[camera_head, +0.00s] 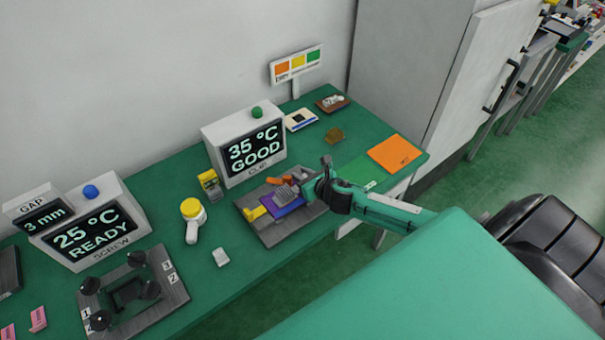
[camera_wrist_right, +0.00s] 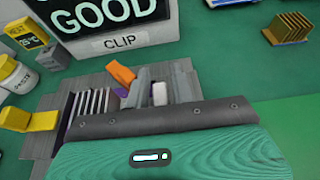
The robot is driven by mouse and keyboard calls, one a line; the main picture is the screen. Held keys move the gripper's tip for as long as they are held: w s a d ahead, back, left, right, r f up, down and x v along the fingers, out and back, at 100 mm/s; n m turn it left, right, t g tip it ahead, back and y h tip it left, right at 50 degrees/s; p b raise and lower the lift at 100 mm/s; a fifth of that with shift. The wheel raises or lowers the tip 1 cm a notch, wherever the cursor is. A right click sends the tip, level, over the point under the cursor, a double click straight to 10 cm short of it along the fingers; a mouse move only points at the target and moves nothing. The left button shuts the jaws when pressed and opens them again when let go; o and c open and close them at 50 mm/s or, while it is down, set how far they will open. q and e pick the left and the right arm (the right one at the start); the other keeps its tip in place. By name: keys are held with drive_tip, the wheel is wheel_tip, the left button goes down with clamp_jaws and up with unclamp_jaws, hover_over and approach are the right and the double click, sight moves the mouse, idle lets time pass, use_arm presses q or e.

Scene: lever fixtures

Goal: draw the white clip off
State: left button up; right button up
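The clip fixture is a grey base plate (camera_head: 277,235) in front of the CLIP display. It holds a purple block (camera_head: 287,207), a finned silver heat sink (camera_head: 286,194), an orange lever (camera_wrist_right: 122,74) and a yellow lever (camera_wrist_right: 30,119). My right gripper (camera_head: 312,188) is over the right side of this fixture. In the right wrist view its two grey fingers (camera_wrist_right: 161,83) stand apart, with a small white piece (camera_wrist_right: 160,94), apparently the white clip, between them. I cannot tell whether they grip it. The clip's lower part is hidden. My left gripper is out of view.
The CLIP display (camera_head: 244,144) reads 35 °C GOOD behind the fixture. An orange sheet (camera_head: 396,153) lies right. Green table shows between them.

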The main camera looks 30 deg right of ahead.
clamp_jaws()
drive_tip(key=shift+w+d, duration=0.15)
drive_tip(key=shift+d, duration=1.15)
drive_tip(key=shift+w+d, duration=0.1)
drive_tip(key=shift+d, duration=1.2)
unclamp_jaws()
drive_tip(key=shift+d, duration=0.1)
drive_tip(key=shift+s, duration=0.15)
